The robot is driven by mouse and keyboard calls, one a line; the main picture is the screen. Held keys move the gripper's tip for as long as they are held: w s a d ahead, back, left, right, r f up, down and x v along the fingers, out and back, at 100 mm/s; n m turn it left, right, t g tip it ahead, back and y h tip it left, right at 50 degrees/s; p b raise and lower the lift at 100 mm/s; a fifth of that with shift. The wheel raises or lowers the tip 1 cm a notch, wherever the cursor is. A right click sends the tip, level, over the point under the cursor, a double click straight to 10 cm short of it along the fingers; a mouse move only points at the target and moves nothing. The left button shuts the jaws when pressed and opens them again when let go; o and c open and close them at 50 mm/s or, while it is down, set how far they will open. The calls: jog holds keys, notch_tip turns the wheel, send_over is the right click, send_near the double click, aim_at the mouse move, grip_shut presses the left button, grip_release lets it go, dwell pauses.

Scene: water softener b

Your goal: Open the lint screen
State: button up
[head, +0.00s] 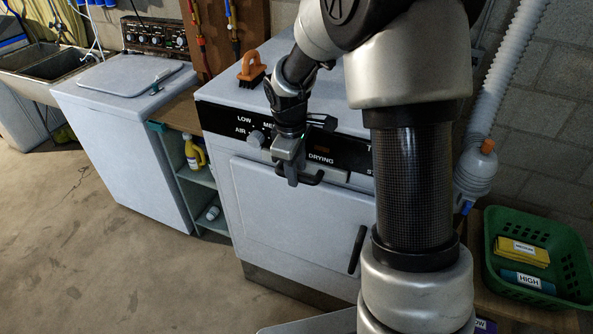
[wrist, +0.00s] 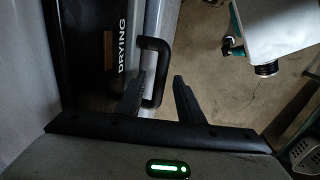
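The white dryer (head: 290,215) has a black control strip marked DRYING. Below that word is a narrow grey panel (head: 336,176) with a small black bar handle (head: 314,179). This seems to be the lint screen front, and it looks shut. My gripper (head: 287,172) is at the dryer front, just left of the handle and partly over it. In the wrist view my gripper (wrist: 160,88) has its fingers apart with nothing clamped between them. The black handle (wrist: 164,68) shows beside the left finger, partly between the fingers. I cannot tell whether they touch.
A dial (head: 256,139) is left of my gripper. The dryer door has a black handle (head: 357,250). An orange brush (head: 251,70) stands on top. A washer (head: 125,115) and shelf are left. A green basket (head: 535,255) is right. The floor in front is clear.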

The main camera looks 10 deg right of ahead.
jog(key=shift+f, duration=0.35)
grip_shut()
jog(key=s+a+b, duration=0.3)
jog(key=s+a, duration=0.7)
jog(key=s, duration=0.4)
jog(key=shift+s+a+b, duration=0.25)
jog(key=shift+s+b, duration=0.05)
grip_release()
